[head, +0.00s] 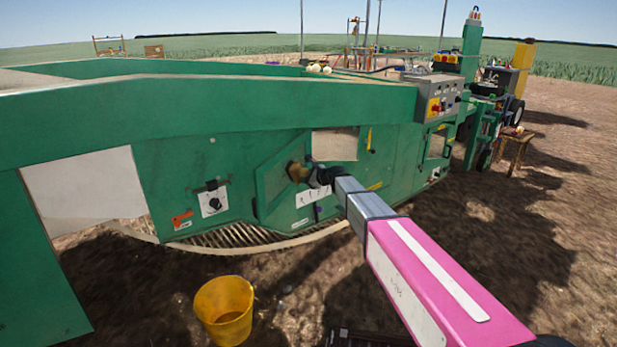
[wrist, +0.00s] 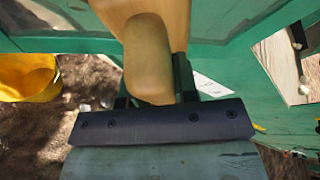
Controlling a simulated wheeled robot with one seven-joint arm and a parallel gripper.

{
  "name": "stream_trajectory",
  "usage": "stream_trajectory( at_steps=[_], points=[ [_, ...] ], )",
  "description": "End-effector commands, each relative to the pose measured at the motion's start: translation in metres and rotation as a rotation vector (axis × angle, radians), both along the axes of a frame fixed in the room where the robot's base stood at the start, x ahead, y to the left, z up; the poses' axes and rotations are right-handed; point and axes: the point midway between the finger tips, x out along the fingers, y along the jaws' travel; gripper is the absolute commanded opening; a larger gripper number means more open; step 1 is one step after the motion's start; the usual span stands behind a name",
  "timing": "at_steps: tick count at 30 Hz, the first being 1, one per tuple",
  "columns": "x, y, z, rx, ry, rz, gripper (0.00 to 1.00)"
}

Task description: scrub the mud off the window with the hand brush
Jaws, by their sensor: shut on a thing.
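My gripper (head: 313,175) is at the side of the green machine, shut on the hand brush (head: 297,172). In the wrist view the brush (wrist: 148,55) is a pale wooden body with a rounded handle, held between the dark fingers. Its bristles are hidden, and I cannot tell whether it touches the panel. A tan, cloudy window (head: 335,144) sits just above and right of the gripper in the head view. A pale window (wrist: 283,68) shows at the right of the wrist view. I cannot tell mud from reflection on either.
A yellow bucket (head: 224,308) stands on the soil below the machine; it also shows in the wrist view (wrist: 28,78). A grey control box (head: 433,97) juts out at the right. A larger pale panel (head: 85,190) is at left. Open soil lies at right.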

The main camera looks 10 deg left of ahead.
Motion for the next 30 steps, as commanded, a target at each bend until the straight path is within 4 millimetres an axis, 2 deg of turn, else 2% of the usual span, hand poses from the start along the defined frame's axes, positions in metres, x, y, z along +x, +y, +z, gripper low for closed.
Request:
stream_trajectory(
  at_steps=[6, 14, 25, 30],
  points=[
    [-0.016, 0.006, 0.000, 0.001, 0.001, 0.001, 0.00],
    [-0.023, 0.009, 0.001, 0.001, 0.001, 0.000, 0.00],
    [-0.049, 0.021, 0.001, 0.001, 0.000, 0.002, 0.00],
    [-0.054, 0.023, 0.001, 0.001, 0.000, 0.001, 0.00]
  ],
)
